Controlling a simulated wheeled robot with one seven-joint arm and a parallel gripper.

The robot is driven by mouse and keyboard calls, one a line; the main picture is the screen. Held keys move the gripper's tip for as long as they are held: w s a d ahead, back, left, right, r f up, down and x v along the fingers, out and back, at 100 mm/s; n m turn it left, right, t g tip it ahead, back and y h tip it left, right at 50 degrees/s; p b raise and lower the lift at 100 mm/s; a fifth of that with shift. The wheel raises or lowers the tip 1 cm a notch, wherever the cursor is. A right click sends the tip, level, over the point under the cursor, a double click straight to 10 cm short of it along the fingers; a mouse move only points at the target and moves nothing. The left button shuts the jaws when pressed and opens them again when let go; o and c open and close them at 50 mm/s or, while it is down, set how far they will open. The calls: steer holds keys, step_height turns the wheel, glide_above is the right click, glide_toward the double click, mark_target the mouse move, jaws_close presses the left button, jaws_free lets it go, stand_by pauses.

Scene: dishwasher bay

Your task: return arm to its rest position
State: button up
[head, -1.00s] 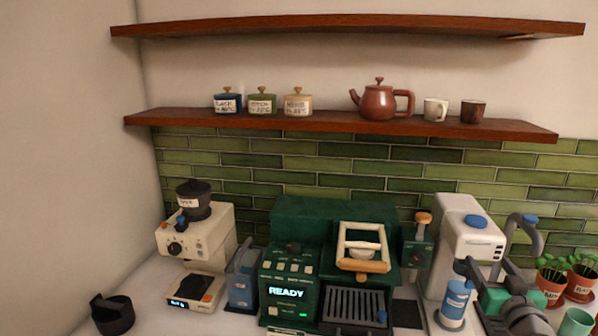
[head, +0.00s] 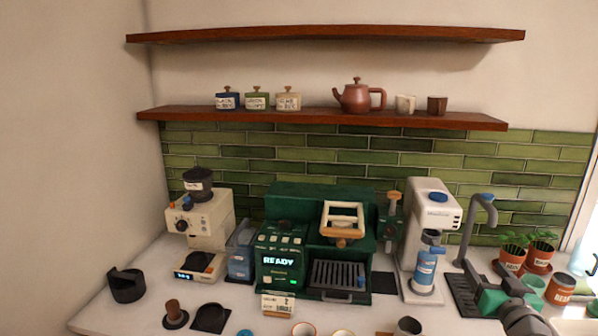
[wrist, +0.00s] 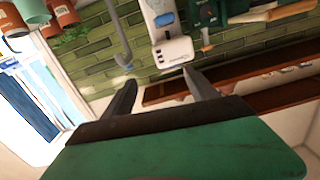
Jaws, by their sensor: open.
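My gripper shows in the wrist view (wrist: 160,95) with its two dark fingers spread apart and nothing between them. The wrist view is turned over, so the counter things hang from its top edge. In the head view my green and dark arm comes in at the lower right, in front of the counter's right side; the fingertips are not clear there. The gripper touches nothing that I can see.
The green coffee machine (head: 283,261) reads READY. A cream grinder (head: 201,222), a white machine (head: 431,215) with a blue bottle (head: 424,268), a grey tap (head: 482,211) and potted plants (head: 511,252) line the counter. A teapot (head: 357,97) stands on the lower shelf (head: 320,119).

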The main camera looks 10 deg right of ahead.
steer(key=s+a+f+m+g+y, duration=0.1)
steer(key=s+f+g, duration=0.1)
steer(key=f, duration=0.4)
steer(key=s+a+f+g+y, duration=0.1)
steer(key=f+g, duration=0.1)
steer(key=f, duration=0.3)
steer(key=s+a+f+m+g+y, duration=0.1)
steer(key=s+a+f+g, duration=0.15)
steer(key=f, duration=0.35)
steer(key=s+a+f+m+g+y, duration=0.1)
steer(key=s+a+f+g, duration=0.15)
steer(key=s, duration=0.25)
steer(key=s+a+f+m+g+b, duration=0.1)
steer(key=s+f+g, duration=0.2)
steer(key=s, duration=0.1)
steer(key=s+a+f+m+g+y, duration=0.1)
steer(key=s+a+f+g, duration=0.15)
steer(key=s, duration=0.25)
steer(key=w+a+r+n+b, duration=0.1)
steer(key=w+a+n+b, duration=0.2)
steer(key=a, duration=0.9)
steer(key=w+a+r+n+b, duration=0.1)
steer(key=w+a+n+b, duration=0.2)
steer(key=a, duration=0.9)
steer(key=n+t+b, duration=0.1)
steer(key=n+b, duration=0.2)
steer(key=shift+r, duration=0.2)
steer(key=shift+w, duration=0.1)
